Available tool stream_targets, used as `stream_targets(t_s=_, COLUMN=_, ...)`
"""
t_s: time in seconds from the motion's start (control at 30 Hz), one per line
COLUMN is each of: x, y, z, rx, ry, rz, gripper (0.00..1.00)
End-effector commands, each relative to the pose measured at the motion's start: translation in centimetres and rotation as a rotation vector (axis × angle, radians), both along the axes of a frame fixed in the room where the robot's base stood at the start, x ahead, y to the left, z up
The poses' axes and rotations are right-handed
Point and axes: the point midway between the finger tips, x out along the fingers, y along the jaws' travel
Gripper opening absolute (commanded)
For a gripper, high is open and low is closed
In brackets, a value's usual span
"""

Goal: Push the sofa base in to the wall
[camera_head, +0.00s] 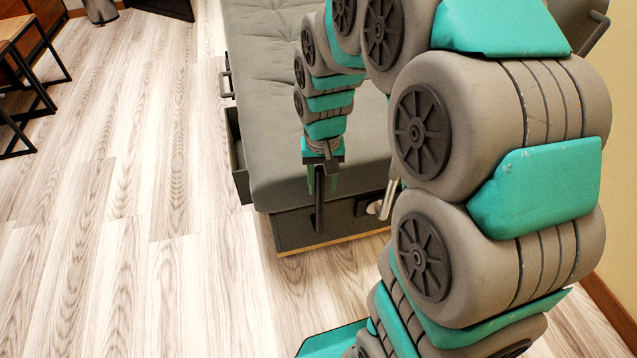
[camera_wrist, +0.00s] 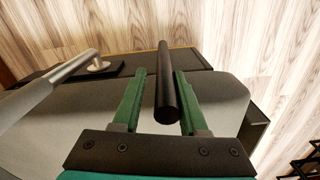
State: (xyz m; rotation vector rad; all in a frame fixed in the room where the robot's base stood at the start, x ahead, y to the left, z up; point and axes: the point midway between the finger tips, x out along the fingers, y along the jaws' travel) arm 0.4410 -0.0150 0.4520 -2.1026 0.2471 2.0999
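The grey sofa (camera_head: 268,110) has a flat cushion over a dark base (camera_head: 300,230) with a wooden lower edge. The base also shows in the wrist view (camera_wrist: 195,60). My gripper (camera_head: 320,185) points down at the sofa's near end. In the wrist view its two green fingers (camera_wrist: 160,75) stand apart, on either side of a black bar (camera_wrist: 164,85). A gap shows on the bar's left, with little or none on its right. Whether the bar is fixed to the base is unclear. The yellow wall (camera_head: 618,190) is at the right; my arm hides the space between.
An open drawer or box (camera_head: 237,160) juts from the sofa's left side, with a handle (camera_head: 226,84) farther back. A silver handle (camera_wrist: 50,85) sticks out near the gripper. Wooden floor (camera_head: 120,230) is clear at left; a table (camera_head: 20,60) stands far left.

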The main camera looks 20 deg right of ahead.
Motion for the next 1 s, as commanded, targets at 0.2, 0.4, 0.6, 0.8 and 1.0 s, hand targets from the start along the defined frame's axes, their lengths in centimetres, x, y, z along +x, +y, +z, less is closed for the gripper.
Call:
stream_targets(t_s=0.2, x=0.0, y=0.1, z=0.0, rx=0.001, ry=0.0, rz=0.0, gripper=0.57)
stream_targets(t_s=0.4, x=0.0, y=0.1, z=0.0, rx=0.002, ry=0.001, rz=0.0, gripper=0.57)
stream_targets(t_s=0.6, x=0.1, y=0.1, z=0.9, rx=0.003, ry=-0.001, rz=-0.001, gripper=0.57)
stream_targets(t_s=0.8, x=0.1, y=0.1, z=3.6, rx=0.002, ry=-0.004, rz=-0.002, gripper=0.57)
stream_targets(t_s=1.0, x=0.1, y=0.0, z=6.9, rx=0.002, ry=-0.004, rz=-0.002, gripper=0.57)
